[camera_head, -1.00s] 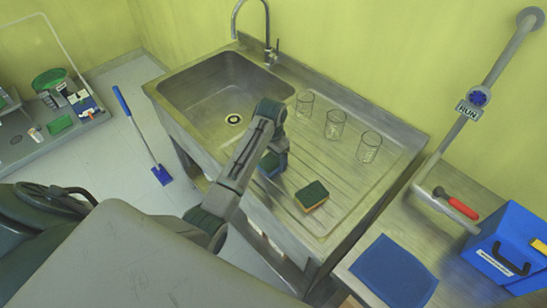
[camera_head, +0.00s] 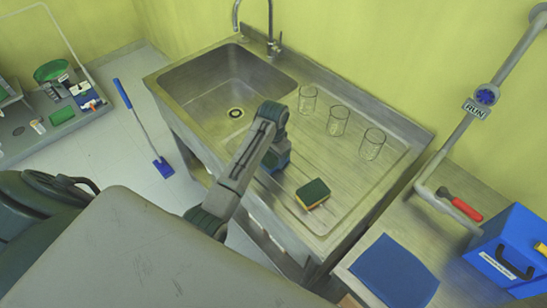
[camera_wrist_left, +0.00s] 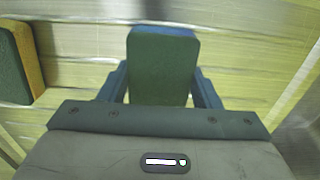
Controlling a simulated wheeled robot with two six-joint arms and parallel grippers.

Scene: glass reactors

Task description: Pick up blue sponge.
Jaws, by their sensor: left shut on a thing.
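The blue sponge (camera_wrist_left: 163,65) has a green top face and a blue body. In the left wrist view it sits between the two fingers of my left gripper (camera_wrist_left: 160,88), which is shut on it. In the head view my left gripper (camera_head: 274,152) is over the ribbed drainboard, left of a yellow sponge. The blue sponge shows there only partly, low at the fingers (camera_head: 277,163). Whether it touches the drainboard is hard to tell. My right gripper is not in view.
The yellow sponge with green top (camera_head: 313,194) lies on the drainboard, right of the gripper. Glass beakers (camera_head: 338,121) stand behind. The sink basin (camera_head: 215,85) is left, with a tap (camera_head: 270,40). A blue mat (camera_head: 393,270) and blue toolbox (camera_head: 510,248) are at right.

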